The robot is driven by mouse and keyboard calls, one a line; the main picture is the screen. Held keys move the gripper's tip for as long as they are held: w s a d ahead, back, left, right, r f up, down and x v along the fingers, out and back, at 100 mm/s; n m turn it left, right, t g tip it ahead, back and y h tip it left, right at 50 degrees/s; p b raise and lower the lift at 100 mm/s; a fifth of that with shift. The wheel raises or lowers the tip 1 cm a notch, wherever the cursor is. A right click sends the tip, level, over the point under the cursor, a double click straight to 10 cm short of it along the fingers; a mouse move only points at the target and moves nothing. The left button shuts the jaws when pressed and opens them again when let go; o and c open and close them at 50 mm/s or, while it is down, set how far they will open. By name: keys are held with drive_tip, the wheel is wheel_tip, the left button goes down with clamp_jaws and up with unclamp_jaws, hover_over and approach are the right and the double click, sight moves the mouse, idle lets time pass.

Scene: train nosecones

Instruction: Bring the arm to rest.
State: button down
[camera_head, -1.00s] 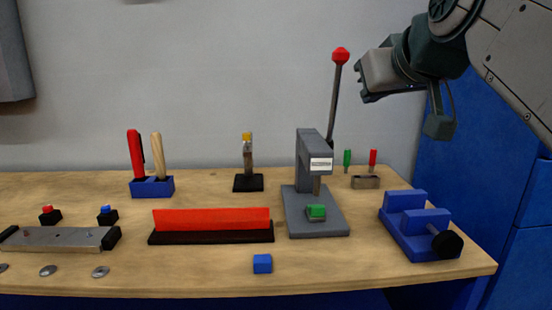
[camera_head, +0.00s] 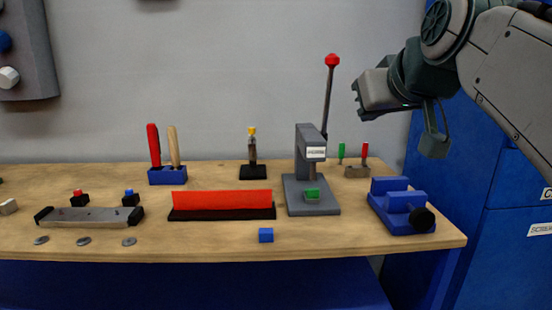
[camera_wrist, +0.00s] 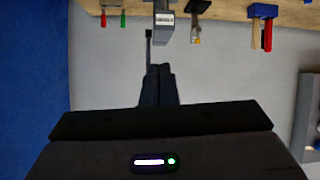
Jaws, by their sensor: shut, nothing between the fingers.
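My gripper (camera_head: 357,101) is at the upper right in the head view, raised above the workbench (camera_head: 230,248) near the lever press (camera_head: 306,172). It is shut and empty. In the wrist view its dark fingers (camera_wrist: 158,72) lie together in front of the grey wall, touching nothing.
The press lever's red knob (camera_head: 332,60) stands left of my gripper. A blue vise (camera_head: 392,205) is at the bench's right end, beside tall blue cabinets (camera_head: 510,230).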

drive_tip(key=s+f+m+g+p, duration=0.1)
drive_tip(key=s+f+g+p, duration=0.3)
drive_tip(key=s+f+p, duration=0.3)
drive_tip(key=s+f+m+g+h+p, duration=0.1)
drive_tip(key=s+f+g+p, duration=0.4)
drive_tip(key=f+p, duration=0.5)
wheel_tip(320, 180, down, 4)
drive_tip(key=shift+s+a+r+m, duration=0.15)
drive_tip(key=shift+s+m, duration=0.25)
drive_tip(key=shift+s, duration=0.75)
